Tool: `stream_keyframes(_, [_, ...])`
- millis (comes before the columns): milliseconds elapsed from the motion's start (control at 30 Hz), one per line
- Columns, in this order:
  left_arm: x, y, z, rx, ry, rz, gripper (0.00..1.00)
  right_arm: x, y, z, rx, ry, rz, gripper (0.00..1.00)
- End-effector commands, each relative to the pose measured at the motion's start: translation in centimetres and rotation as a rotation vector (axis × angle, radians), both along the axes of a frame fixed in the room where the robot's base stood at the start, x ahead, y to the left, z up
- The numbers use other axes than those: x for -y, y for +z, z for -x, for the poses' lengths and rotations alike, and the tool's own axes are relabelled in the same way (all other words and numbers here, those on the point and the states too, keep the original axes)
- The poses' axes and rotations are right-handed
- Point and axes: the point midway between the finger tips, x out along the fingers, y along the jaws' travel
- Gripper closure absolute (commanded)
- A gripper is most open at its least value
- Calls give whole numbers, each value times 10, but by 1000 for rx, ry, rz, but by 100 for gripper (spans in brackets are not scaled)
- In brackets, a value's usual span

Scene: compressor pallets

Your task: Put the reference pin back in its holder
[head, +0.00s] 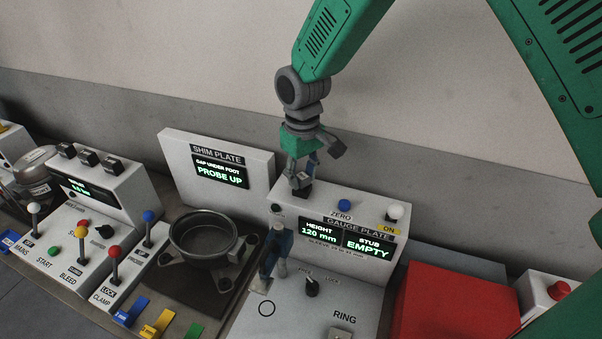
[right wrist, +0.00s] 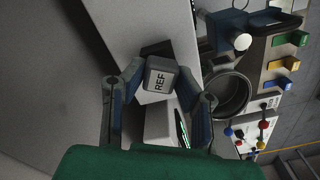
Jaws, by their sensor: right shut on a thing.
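The reference pin (right wrist: 160,76), a grey block-like piece marked REF, is between the two fingers of my right gripper (right wrist: 160,85) in the right wrist view. In the head view my right gripper (head: 301,178) points down over the back left of the gauge plate's console and is shut on the pin, mostly hidden by the fingers. A dark block (head: 302,190) shows just below the fingertips; it may be the holder. A dark piece also shows behind the pin in the wrist view (right wrist: 155,49). I cannot tell whether pin and block touch. My left gripper is not in view.
The gauge plate console (head: 325,215) reads height 120 mm, stub EMPTY. A blue and grey probe stand (head: 276,249) is in front of it. Left are the shim plate panel (head: 218,168), reading PROBE UP, and a round pan (head: 203,232). A red block (head: 450,305) is at right.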

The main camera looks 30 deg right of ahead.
Motion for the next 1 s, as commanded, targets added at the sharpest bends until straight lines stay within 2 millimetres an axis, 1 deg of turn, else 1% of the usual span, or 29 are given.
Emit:
stream_keyframes(300, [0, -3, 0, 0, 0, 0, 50, 0, -8, 0, 0, 0, 0, 100])
stream_keyframes(333, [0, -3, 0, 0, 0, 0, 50, 0, -8, 0, 0, 0, 0, 71])
stream_keyframes(400, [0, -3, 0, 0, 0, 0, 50, 0, -8, 0, 0, 0, 0, 50])
stream_keyframes(667, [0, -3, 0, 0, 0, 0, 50, 0, -8, 0, 0, 0, 0, 50])
stream_keyframes(767, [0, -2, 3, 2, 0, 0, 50, 0, -5, 0, 1, 0, 0, 50])
stream_keyframes(867, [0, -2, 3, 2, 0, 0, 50, 0, 6, -1, 3, 0, -1, 50])
stream_keyframes(1000, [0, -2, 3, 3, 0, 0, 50, 0, 33, -1, 5, -1, -1, 50])
